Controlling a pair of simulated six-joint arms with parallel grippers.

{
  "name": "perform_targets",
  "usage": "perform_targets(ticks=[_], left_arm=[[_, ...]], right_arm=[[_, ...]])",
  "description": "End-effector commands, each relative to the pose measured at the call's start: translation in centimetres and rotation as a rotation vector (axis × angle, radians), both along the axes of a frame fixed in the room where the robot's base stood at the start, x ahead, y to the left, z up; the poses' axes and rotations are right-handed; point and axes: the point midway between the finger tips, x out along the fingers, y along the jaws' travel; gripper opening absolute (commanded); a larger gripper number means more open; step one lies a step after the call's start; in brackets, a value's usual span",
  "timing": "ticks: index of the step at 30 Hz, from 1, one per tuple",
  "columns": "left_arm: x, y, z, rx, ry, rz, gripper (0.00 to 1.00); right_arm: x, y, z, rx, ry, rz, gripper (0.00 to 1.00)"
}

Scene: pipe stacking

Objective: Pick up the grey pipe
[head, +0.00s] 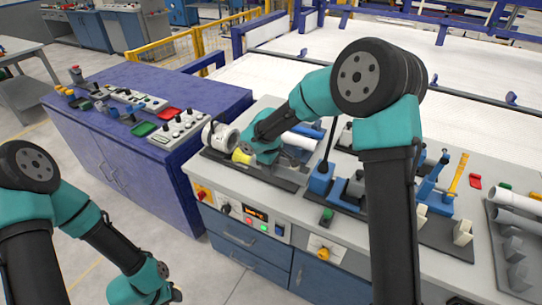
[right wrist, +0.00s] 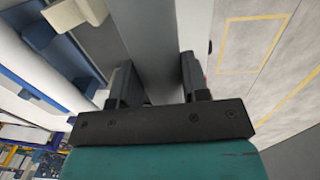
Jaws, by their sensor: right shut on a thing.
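In the right wrist view a long grey pipe (right wrist: 155,45) runs up between the two dark fingers of my right gripper (right wrist: 157,85), which is shut on it. In the head view my right gripper (head: 268,158) is low over the left part of the workbench, beside a white ring-shaped fitting (head: 222,138) and a yellow piece (head: 241,156). The teal wrist hides most of its fingers and the held part there. My left gripper (head: 174,293) is low at the bottom, away from the bench; its fingers are too hidden to read.
The grey workbench (head: 215,186) carries blue clamps (head: 321,178), a yellow-handled tool (head: 459,173) and a rack with light grey pipes (head: 516,200) at the right. A blue cabinet (head: 215,97) with trays and controls stands at the left. Open floor lies in front.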

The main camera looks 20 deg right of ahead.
Motion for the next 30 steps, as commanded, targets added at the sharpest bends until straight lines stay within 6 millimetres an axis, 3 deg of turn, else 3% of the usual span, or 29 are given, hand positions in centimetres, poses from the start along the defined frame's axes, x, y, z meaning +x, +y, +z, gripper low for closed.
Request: perform_targets(ticks=[3, 9, 30], left_arm=[[0.0, 0.0, 0.0, 0.000, 0.000, 0.000, 0.43], [0.0, 0.0, 0.0, 0.000, 0.000, 0.000, 0.43], [0.0, 0.0, 0.0, 0.000, 0.000, 0.000, 0.43]], right_arm=[[-2.1, 0.6, 0.2, -0.001, 0.001, 0.003, 0.12], [-4.0, 1.1, 0.4, 0.000, 0.000, 0.001, 0.12], [-4.3, 1.0, 0.5, 0.000, 0.000, 0.004, 0.12]])
